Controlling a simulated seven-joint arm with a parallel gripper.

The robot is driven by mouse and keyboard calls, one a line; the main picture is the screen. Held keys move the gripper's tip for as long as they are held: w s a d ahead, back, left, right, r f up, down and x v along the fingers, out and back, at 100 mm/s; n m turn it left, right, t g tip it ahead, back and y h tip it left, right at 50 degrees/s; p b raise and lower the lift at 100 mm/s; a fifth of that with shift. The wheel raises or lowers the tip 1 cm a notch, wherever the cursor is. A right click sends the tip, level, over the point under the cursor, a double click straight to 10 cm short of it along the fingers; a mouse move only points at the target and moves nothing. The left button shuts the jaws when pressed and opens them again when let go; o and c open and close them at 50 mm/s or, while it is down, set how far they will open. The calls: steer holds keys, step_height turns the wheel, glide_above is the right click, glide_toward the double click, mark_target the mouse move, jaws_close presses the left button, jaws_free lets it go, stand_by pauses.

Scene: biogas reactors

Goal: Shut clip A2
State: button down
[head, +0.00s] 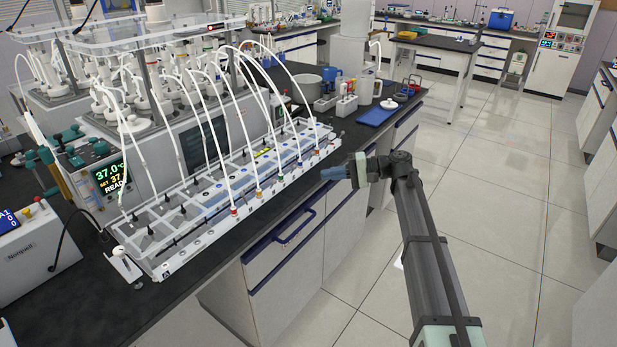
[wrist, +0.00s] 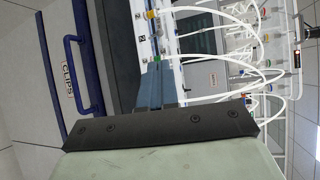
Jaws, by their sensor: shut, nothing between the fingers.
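A long clear rack (head: 188,243) lies along the front of the bench, with white tubes (head: 215,125) arching down to coloured fittings on its front strip. A red fitting (head: 234,212), a yellow one (head: 259,193) and a green one (head: 280,178) are among them. I cannot make out which part is clip A2, or whether it is open. My gripper (head: 328,173) is shut and empty, its blue fingers in front of the rack's right part and apart from it. In the wrist view the blue fingers (wrist: 153,82) point toward the fittings (wrist: 153,14).
A reactor unit with a display (head: 112,176) stands behind the rack. A blue tray (head: 377,115) and a white jug (head: 367,85) stand to the right. A drawer labelled CLIPS (wrist: 68,80) has a blue handle (wrist: 82,75). The floor at right is clear.

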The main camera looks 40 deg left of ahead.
mark_target(274, 182)
steer(key=x, duration=1.3)
steer(key=shift+a, duration=0.2)
steer(key=shift+a+r+m+h, duration=0.3)
steer(key=shift+r+h, duration=0.05)
steer(key=shift+h, duration=0.15)
steer(key=a+h, duration=0.1)
steer(key=a+r+m+t+h, duration=0.1)
steer(key=a+h, duration=0.1)
steer(key=shift+a+r+m+h, duration=0.3)
steer(key=shift+h, duration=0.1)
steer(key=shift+d, duration=0.1)
stand_by(0.4)
steer(key=shift+r, duration=0.15)
steer(key=shift+r, duration=0.65)
